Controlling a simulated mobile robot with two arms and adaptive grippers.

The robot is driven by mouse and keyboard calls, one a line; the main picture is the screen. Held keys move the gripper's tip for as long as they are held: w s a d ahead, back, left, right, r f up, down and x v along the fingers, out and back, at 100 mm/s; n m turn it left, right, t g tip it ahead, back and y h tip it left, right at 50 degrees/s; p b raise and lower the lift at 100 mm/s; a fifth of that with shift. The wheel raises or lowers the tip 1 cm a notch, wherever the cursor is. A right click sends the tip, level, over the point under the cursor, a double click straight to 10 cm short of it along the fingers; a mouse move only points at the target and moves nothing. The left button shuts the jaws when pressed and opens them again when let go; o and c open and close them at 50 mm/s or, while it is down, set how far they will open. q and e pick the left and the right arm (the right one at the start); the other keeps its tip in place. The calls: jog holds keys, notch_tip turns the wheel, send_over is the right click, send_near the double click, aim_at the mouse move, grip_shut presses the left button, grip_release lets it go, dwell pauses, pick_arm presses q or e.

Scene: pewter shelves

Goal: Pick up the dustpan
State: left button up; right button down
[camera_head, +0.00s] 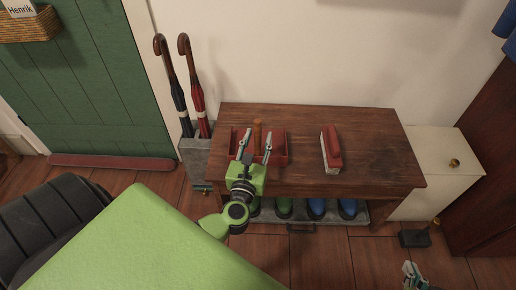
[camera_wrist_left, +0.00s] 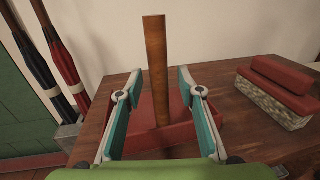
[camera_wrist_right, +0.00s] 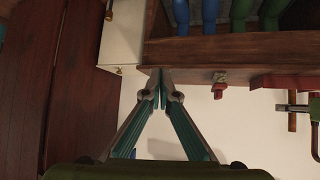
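The red dustpan (camera_head: 280,147) lies on the wooden bench, its brown handle (camera_head: 257,131) standing upright. In the left wrist view the handle (camera_wrist_left: 155,60) rises between my open fingers, and the red pan (camera_wrist_left: 178,132) shows behind them. My left gripper (camera_head: 255,146) is open, with one finger on each side of the handle and a gap on both sides. My right gripper (camera_head: 411,268) is low in front of the bench at the right. In the right wrist view its fingertips (camera_wrist_right: 160,88) meet with nothing between them.
A red brush (camera_head: 332,148) lies on the wooden bench (camera_head: 375,150) right of the dustpan. Two umbrellas (camera_head: 196,85) stand in a grey holder (camera_head: 196,158) at the left. Blue and green boots (camera_head: 316,208) are under the bench. A white cabinet (camera_head: 440,165) stands at the right.

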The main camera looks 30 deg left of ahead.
pick_arm(q)
grip_shut()
jog(key=shift+r, duration=0.15)
